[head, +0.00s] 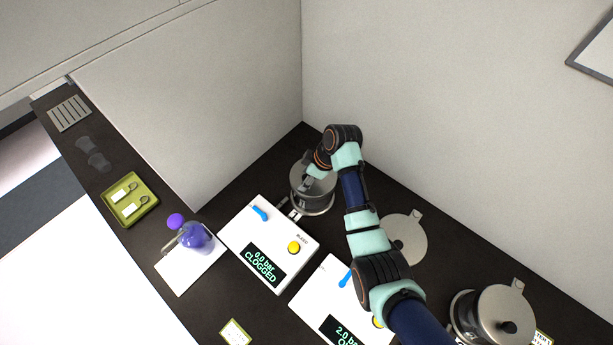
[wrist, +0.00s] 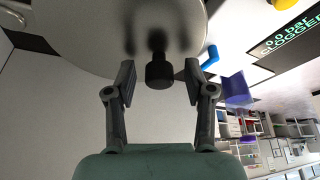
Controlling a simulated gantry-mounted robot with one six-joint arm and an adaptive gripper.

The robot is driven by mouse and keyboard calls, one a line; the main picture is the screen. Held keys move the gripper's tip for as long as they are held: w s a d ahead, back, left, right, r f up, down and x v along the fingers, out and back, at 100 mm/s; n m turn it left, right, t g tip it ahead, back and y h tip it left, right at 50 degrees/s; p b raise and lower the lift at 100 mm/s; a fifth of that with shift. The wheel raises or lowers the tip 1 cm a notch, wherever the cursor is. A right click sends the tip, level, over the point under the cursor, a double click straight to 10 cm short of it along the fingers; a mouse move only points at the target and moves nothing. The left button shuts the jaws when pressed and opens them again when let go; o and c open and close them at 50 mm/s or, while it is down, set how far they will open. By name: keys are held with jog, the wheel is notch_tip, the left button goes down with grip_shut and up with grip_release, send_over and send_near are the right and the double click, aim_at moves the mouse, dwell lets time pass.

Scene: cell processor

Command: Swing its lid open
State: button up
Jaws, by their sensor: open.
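A round grey metal vessel (head: 325,208) stands near the wall corner in the head view, behind the box reading "0.0 bar CLOGGED". My gripper (head: 307,182) is over its top and hides part of it. In the wrist view, a pale, shiny round lid (wrist: 95,35) fills the top, with a short black knob (wrist: 159,73) on it. My gripper (wrist: 160,85) is open, with one finger on each side of the knob. Gaps show between the knob and both fingers. The lid appears shut, but its hinge is not clear.
The white box (head: 250,226) has a blue lever and yellow button. A second box (head: 325,300) reads "2.0 bar". Another lidded vessel (head: 505,315) stands at lower right. A grey disc (head: 408,243) lies beside my arm. A purple flask (head: 195,236) and green tray (head: 130,198) are left.

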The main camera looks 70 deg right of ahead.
grip_shut()
jog(key=shift+s+r, duration=0.1)
dwell(0.4)
